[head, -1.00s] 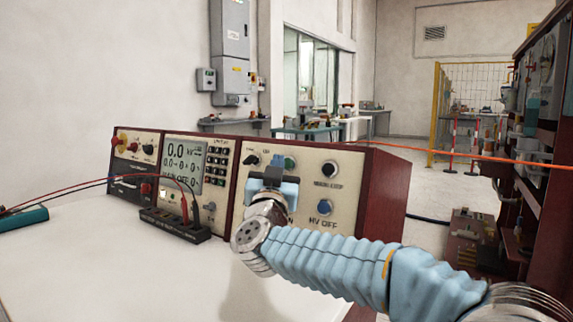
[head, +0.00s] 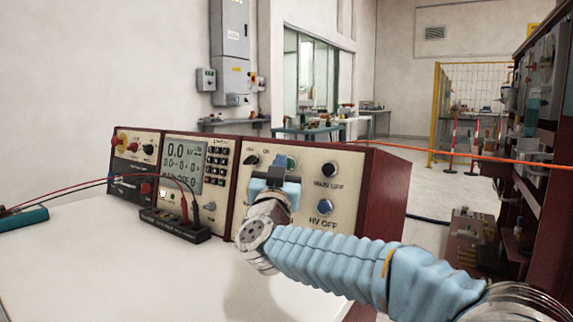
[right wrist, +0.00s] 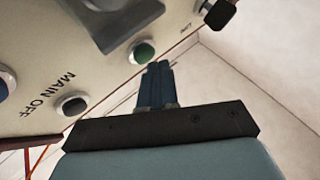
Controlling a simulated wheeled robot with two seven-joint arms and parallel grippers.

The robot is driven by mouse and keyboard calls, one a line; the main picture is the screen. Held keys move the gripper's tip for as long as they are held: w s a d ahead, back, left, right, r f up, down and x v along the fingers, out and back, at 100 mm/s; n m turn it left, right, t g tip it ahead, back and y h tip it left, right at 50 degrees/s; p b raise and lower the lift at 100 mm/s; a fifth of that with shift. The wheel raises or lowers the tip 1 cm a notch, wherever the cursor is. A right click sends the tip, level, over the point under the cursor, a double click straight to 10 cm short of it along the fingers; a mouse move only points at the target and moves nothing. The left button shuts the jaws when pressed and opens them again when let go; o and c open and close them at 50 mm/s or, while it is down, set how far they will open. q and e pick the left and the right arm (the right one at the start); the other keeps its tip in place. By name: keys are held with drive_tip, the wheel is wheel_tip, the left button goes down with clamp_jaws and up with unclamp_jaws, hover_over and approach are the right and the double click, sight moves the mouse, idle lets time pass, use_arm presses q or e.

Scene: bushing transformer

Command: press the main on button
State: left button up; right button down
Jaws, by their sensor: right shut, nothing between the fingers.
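The control panel (head: 338,205) stands on the white table. A green button (head: 292,163) sits on its upper right section, partly hidden behind my right gripper; it also shows in the right wrist view (right wrist: 143,52). I take it as the main on button, but its label is not readable. My right gripper (head: 280,162) is shut and empty. In the right wrist view its fingertips (right wrist: 159,68) are right beside the green button, overlapping its edge in the picture. I cannot tell whether they touch it. My left gripper is not in view.
The MAIN OFF button (head: 329,169) is right of the green button, and the blue HV OFF button (head: 324,207) is below. A black knob (head: 252,160) is to the left. A black socket strip (head: 174,225) with leads lies before the panel. The table's front (head: 120,275) is clear.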

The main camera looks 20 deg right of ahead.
drive_tip(key=shift+w+d+f, duration=0.1)
drive_tip(key=shift+w+d, duration=0.2)
drive_tip(key=shift+d, duration=0.1)
idle(0.6)
drive_tip(key=shift+s+a, duration=0.1)
drive_tip(key=shift+a, duration=0.05)
drive_tip(key=shift+s+a, duration=0.45)
drive_tip(key=shift+a, duration=0.1)
drive_tip(key=s+a, duration=0.1)
drive_tip(key=s+a+r, duration=0.1)
drive_tip(key=s+a+p, duration=0.1)
drive_tip(key=shift+a+r, duration=0.25)
drive_tip(key=shift+a, duration=0.15)
idle(0.3)
idle(1.2)
